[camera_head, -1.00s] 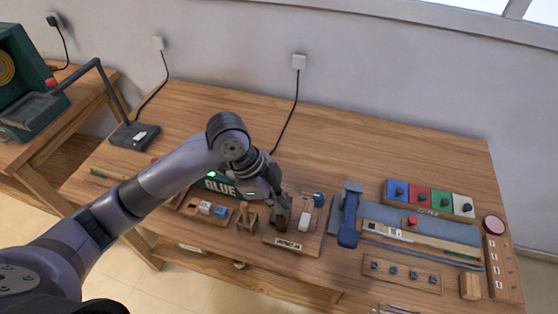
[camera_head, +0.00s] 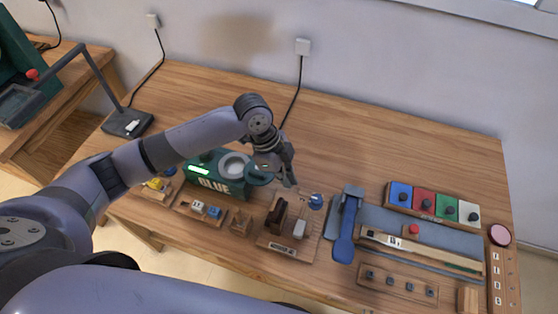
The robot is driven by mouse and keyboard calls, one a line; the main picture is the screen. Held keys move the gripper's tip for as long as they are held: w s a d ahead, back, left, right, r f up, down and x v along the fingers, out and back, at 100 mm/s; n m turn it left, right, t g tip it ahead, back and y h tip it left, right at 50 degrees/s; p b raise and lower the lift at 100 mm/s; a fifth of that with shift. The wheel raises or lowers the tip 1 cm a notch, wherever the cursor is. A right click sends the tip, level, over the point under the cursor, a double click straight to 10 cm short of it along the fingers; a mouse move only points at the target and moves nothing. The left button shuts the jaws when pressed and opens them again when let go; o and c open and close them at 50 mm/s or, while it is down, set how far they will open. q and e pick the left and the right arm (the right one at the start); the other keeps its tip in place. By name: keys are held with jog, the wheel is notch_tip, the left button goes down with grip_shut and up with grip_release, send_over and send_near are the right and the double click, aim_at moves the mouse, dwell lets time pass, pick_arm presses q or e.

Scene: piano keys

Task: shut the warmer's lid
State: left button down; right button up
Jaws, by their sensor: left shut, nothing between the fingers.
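The warmer (camera_head: 214,186) is a dark green box with the word GLUE on its front and a lit green strip on top. A round pale opening (camera_head: 234,164) shows in its top. A round green lid (camera_head: 259,176) is off to the right of this opening, which is uncovered. My left gripper (camera_head: 289,181) is shut and empty, pointing down just right of the lid. My arm's wrist hides part of the lid, and I cannot tell whether the gripper touches it. My right gripper is not in view.
A wooden holder (camera_head: 278,248) with dark and white blocks stands in front of the gripper. A blue-handled tool (camera_head: 345,235) lies to the right. Colored panels (camera_head: 430,204) stand further right. The table's back middle (camera_head: 380,150) is clear.

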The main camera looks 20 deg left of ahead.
aim_at(247, 175)
pick_arm(q)
jog(key=a+p, duration=0.2)
jog(key=a, duration=1)
jog(key=shift+w+a, duration=0.15)
jog(key=shift+a, duration=0.1)
jog(key=shift+d, duration=0.15)
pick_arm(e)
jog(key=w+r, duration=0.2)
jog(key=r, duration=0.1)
